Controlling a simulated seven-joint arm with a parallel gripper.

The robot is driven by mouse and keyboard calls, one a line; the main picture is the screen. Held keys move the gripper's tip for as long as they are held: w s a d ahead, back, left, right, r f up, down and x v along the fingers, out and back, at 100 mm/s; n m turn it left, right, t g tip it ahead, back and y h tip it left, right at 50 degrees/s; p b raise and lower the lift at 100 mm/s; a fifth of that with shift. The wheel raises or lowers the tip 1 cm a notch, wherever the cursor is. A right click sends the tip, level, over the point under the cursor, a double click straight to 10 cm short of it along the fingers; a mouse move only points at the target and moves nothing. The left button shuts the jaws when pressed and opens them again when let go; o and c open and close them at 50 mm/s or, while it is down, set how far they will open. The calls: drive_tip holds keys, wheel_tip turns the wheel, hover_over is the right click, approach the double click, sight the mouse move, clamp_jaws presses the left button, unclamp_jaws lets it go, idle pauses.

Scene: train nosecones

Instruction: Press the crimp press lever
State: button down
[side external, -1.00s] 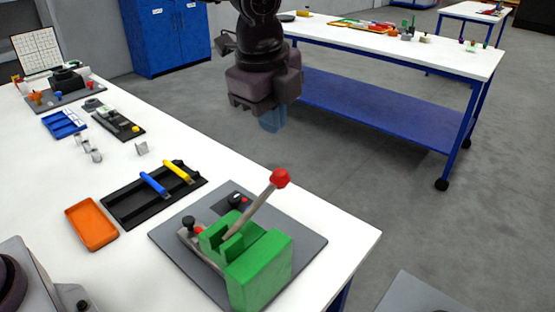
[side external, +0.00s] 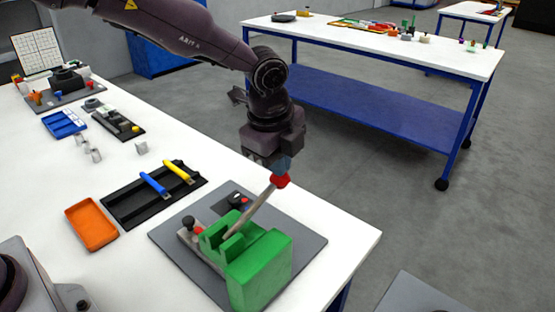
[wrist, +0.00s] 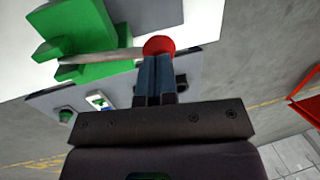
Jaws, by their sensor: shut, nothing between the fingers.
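The crimp press (side external: 258,268) is a green block on a grey base plate at the near end of the white table. Its grey lever (side external: 257,207) slants up to the right and ends in a red knob (side external: 281,181). My gripper (side external: 281,169) is shut, with its fingertips at the top of the red knob, touching it or very close. In the wrist view the shut fingers (wrist: 156,68) reach the red knob (wrist: 158,46), and the lever (wrist: 100,55) runs left from it to the green press (wrist: 75,40).
A black tray (side external: 120,206) with blue and yellow tools and an orange tray (side external: 91,224) lie left of the press. A black switch (side external: 238,201) sits on the base plate. The table's right edge is close by, with open floor beyond.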

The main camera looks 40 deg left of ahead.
drive_tip(key=shift+w+f+g, duration=0.45)
drive_tip(key=shift+f+g, duration=0.15)
drive_tip(key=shift+f, duration=0.15)
wheel_tip(320, 180, down, 10)
drive_tip(key=w+g, duration=0.1)
drive_tip(key=g, duration=0.3)
drive_tip(key=shift+w+r+g, duration=0.15)
drive_tip(key=shift+w+g, duration=0.1)
drive_tip(key=shift+g, duration=0.05)
drive_tip(key=v, duration=1.3)
drive_tip(key=shift+r, duration=0.4)
